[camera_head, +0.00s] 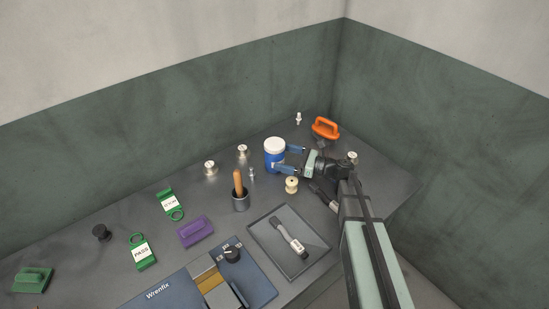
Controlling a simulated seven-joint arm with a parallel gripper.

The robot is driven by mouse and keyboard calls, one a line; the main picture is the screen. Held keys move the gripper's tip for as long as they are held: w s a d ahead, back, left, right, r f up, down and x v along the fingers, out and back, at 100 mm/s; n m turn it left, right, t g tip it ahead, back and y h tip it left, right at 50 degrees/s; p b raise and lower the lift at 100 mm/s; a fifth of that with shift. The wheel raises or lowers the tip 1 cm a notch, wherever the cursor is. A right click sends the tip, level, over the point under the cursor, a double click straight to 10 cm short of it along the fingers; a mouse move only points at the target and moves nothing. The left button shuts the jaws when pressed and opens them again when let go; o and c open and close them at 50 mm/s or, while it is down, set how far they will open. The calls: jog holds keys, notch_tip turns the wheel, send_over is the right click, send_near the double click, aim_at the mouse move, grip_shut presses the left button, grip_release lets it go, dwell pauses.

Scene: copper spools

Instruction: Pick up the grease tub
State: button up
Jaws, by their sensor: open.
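The grease tub is most likely the blue tub with a white lid (273,155), standing upright on the grey table toward the back. No label on it can be read. My gripper (288,158) reaches in from the right with its two blue-tipped fingers apart. The fingers are at the tub's right side, one toward its back and one toward its front. I cannot tell whether they touch it. The gripper is open.
A cream spool (291,185) stands just in front of my gripper. An orange-handled tool (325,127) lies behind it. A dark cup with a wooden handle (240,203) and small metal weights (242,151) stand to the left. A tray (314,262) lies in front.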

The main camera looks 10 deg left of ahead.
aim_at(270, 153)
jog(key=shift+w+a, duration=0.2)
jog(key=shift+a, duration=0.85)
jog(key=shift+w+a, duration=0.2)
jog(key=shift+a, duration=0.8)
jog(key=shift+w+a, duration=0.2)
jog(key=shift+a, duration=0.85)
jog(key=shift+c, duration=0.3)
jog(key=c, duration=1.3)
